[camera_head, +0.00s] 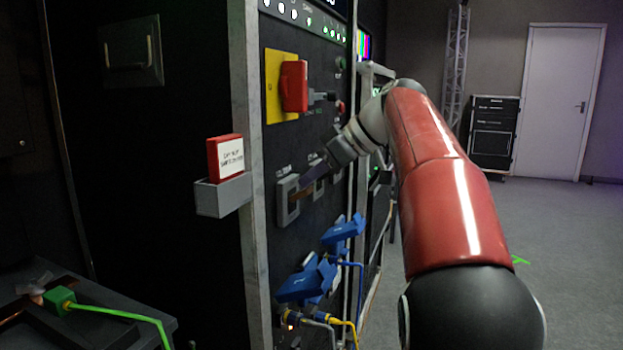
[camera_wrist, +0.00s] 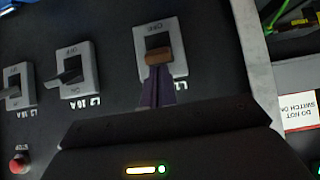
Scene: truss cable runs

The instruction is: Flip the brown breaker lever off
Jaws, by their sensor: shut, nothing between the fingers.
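The brown breaker lever (camera_wrist: 158,57) sticks out of a grey switch frame (camera_wrist: 180,68) on the dark panel in the wrist view, where the lettering appears upside down. In the head view its frame (camera_head: 283,212) is the nearest of the row, with the brown lever (camera_head: 296,195) partly hidden by my gripper. My gripper (camera_wrist: 157,82) is shut, its dark purple fingers empty, with the tips right at the lever. I cannot tell whether they touch. In the head view my gripper (camera_head: 308,185) reaches in from the right.
Two breakers with dark levers (camera_wrist: 70,76) (camera_wrist: 15,90) sit beside it. A red button (camera_wrist: 19,163) is at the wrist view's lower left. A red rotary switch (camera_head: 294,86) on yellow is above; blue plugs (camera_head: 307,281) with cables are below. A red-and-white tag block (camera_head: 226,158) sits left of the post.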

